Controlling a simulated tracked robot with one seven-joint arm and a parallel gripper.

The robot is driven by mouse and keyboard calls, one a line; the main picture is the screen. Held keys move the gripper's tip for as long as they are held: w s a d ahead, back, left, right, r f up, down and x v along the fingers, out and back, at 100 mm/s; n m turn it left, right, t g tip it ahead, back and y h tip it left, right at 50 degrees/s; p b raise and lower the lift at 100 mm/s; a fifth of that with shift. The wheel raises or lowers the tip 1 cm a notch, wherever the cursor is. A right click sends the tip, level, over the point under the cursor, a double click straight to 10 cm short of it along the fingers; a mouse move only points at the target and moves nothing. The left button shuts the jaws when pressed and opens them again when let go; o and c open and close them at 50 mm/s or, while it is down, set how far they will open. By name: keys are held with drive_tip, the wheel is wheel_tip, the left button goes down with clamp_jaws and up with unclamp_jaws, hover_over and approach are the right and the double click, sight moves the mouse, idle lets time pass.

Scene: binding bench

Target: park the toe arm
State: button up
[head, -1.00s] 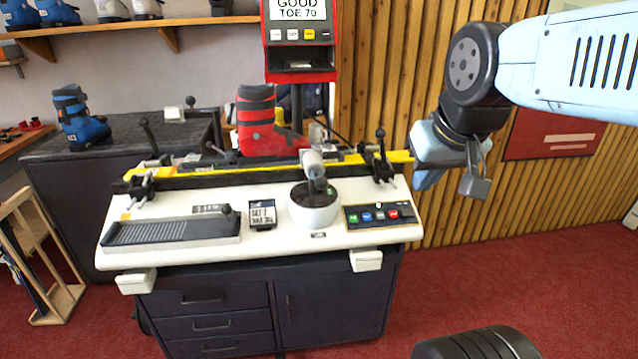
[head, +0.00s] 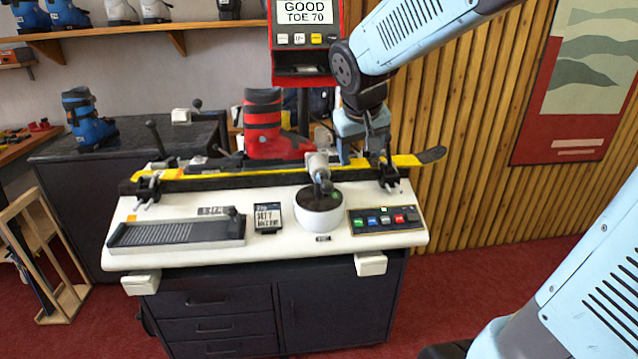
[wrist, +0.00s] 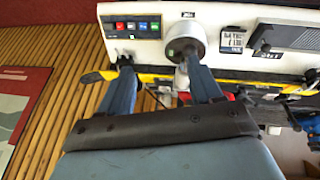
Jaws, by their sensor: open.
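A grey arm with a pale cylindrical end (head: 317,163), which I take for the toe arm, rises from a round white housing (head: 318,218) on the bench front. Its end is near the toe of the red boot (head: 263,120). My gripper (head: 364,155) is above the ski, right of the boot and of that end. In the wrist view my gripper (wrist: 160,65) is open with two blue fingers. The pale end (wrist: 182,77) shows between them, nearer the right finger; I see no clear contact, and depth is hard to judge.
A yellow ski (head: 405,160) lies clamped along the bench, its dark tip to the right. A black lever clamp (head: 382,160) stands close by my gripper. A red display (head: 305,40) reads "GOOD TOE 70". A button panel (head: 385,219) is front right.

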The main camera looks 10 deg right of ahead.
drive_tip(key=n, duration=0.1)
approach(327, 183)
drive_tip(key=x, duration=1.2)
drive_tip(key=shift+a+f, duration=0.1)
drive_tip(key=shift+f, duration=0.05)
clamp_jaws()
idle(0.4)
